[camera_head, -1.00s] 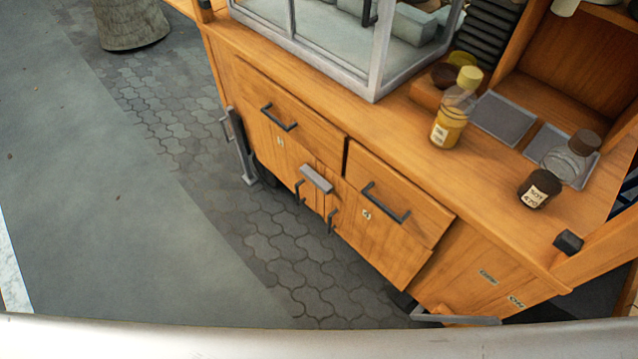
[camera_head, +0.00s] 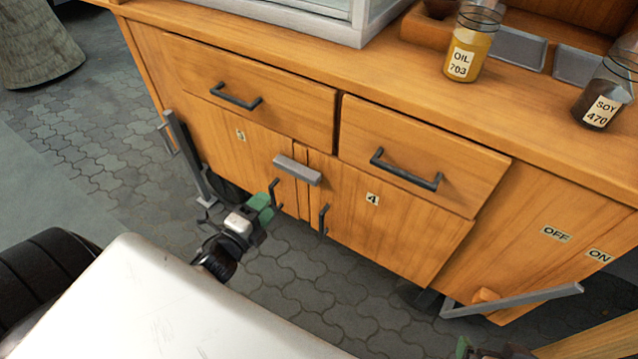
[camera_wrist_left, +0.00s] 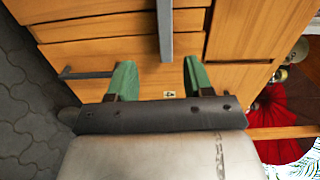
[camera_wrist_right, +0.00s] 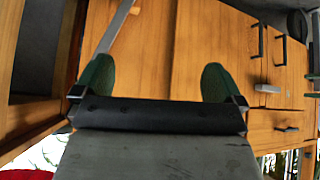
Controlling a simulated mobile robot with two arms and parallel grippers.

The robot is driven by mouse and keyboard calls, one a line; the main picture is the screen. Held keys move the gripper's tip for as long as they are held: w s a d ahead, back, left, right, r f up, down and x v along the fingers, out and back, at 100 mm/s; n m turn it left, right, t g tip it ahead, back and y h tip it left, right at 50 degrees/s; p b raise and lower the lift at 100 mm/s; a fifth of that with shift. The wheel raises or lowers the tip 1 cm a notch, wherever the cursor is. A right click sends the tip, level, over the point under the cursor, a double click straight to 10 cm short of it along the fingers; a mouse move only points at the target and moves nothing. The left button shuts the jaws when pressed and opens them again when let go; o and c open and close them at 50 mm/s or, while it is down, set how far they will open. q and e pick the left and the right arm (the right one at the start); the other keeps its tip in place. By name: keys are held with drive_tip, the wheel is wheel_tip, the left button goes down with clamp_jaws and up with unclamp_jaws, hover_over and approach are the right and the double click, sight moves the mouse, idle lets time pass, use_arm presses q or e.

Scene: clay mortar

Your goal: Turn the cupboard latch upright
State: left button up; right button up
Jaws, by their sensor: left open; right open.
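The cupboard latch is a grey bar (camera_head: 298,170) lying crosswise over the seam between the two cupboard doors, close under the drawers. My left gripper (camera_head: 262,206) is open and empty, apart from the latch, below and left of it in the head view. In the left wrist view the latch (camera_wrist_left: 165,30) shows beyond and between the green fingertips (camera_wrist_left: 155,78). My right gripper (camera_wrist_right: 158,82) is open and empty, facing the cabinet panel near the grey lever. Only a bit of it shows at the bottom edge of the head view. The latch (camera_wrist_right: 267,88) appears at right there.
Dark door handles (camera_head: 323,219) stick out below the latch, and drawer handles (camera_head: 405,170) above. A grey lever (camera_head: 515,300) juts out under the OFF and ON labels. An oil bottle (camera_head: 470,45) and a soy bottle (camera_head: 604,95) stand on the counter. Paved floor lies in front.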

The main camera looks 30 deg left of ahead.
sight(293, 174)
use_arm(q)
drive_tip(key=shift+m, duration=0.3)
drive_tip(key=w, duration=0.3)
drive_tip(key=w+b, duration=0.1)
drive_tip(key=w, duration=0.2)
drive_tip(key=w+d, duration=0.1)
drive_tip(key=w, duration=0.2)
drive_tip(key=shift+w+r, duration=0.25)
drive_tip(key=shift+w, duration=0.15)
drive_tip(key=shift+w+d, duration=0.15)
drive_tip(key=shift+w, duration=0.5)
use_arm(e)
drive_tip(key=w+a+r+t+y, duration=0.1)
drive_tip(key=w+r+t, duration=0.3)
drive_tip(key=shift+a+t, duration=0.3)
use_arm(q)
drive_tip(key=shift+c, duration=0.5)
use_arm(e)
drive_tip(key=shift+w, duration=0.1)
